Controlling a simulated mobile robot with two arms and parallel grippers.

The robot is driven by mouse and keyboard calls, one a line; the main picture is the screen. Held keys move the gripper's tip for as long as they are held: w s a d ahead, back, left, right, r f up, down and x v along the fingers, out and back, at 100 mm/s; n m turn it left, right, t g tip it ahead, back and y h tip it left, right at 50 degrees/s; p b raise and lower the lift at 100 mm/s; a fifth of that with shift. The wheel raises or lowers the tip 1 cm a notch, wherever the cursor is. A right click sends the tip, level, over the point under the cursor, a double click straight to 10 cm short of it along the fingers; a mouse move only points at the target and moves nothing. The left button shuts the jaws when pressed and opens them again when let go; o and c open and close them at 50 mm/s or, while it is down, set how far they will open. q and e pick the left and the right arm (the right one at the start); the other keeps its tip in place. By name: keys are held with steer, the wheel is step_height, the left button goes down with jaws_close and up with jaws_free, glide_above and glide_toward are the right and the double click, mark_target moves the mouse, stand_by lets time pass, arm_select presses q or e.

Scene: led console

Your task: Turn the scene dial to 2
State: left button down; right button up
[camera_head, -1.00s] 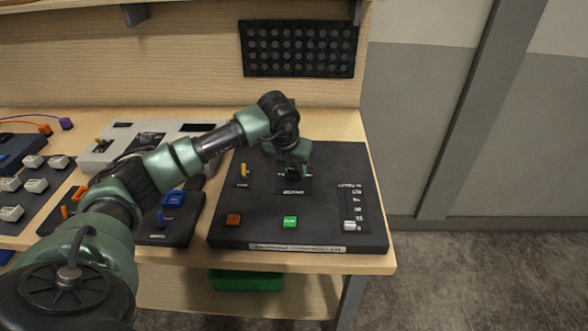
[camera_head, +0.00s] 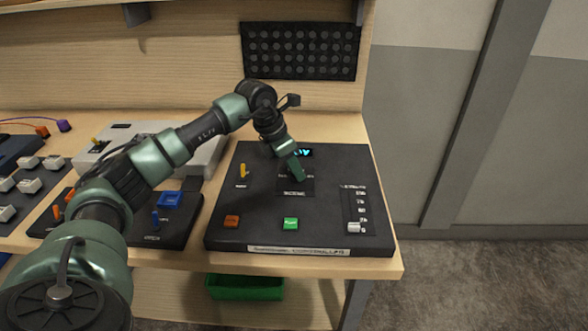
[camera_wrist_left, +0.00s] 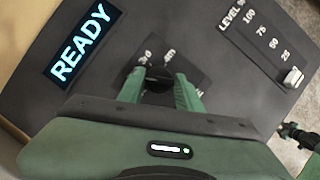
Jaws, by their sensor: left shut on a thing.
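The black console (camera_head: 260,190) lies on the wooden bench. Its scene dial is a dark round knob, visible in the left wrist view (camera_wrist_left: 158,78) between my fingers. Around it are pale labels, only partly readable. My left gripper (camera_head: 296,172) is over the dial on the console's upper middle; in the left wrist view its green fingers (camera_wrist_left: 160,90) are shut on the knob. The gripper hides the dial in the head view. A lit display (camera_wrist_left: 84,45) reads READY; it is partly hidden in the head view (camera_head: 305,153).
The console also bears a yellow toggle (camera_head: 242,170), an orange button (camera_head: 231,221), a green button (camera_head: 290,224) and a white level slider (camera_head: 354,228). A blue-buttoned panel (camera_head: 152,238) and a grey box (camera_head: 205,157) stand left. A green bin (camera_head: 245,287) is below.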

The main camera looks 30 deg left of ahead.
mark_target(283, 182)
arm_select(q)
steer(key=shift+r+m, duration=0.15)
steer(key=shift+m, duration=0.15)
stand_by(0.4)
steer(key=c, duration=1)
jaws_free()
steer(key=shift+o, duration=0.2)
steer(key=b+v, duration=0.1)
steer(key=v, duration=0.6)
steer(key=shift+a+r, duration=0.25)
steer(key=shift+r, duration=0.05)
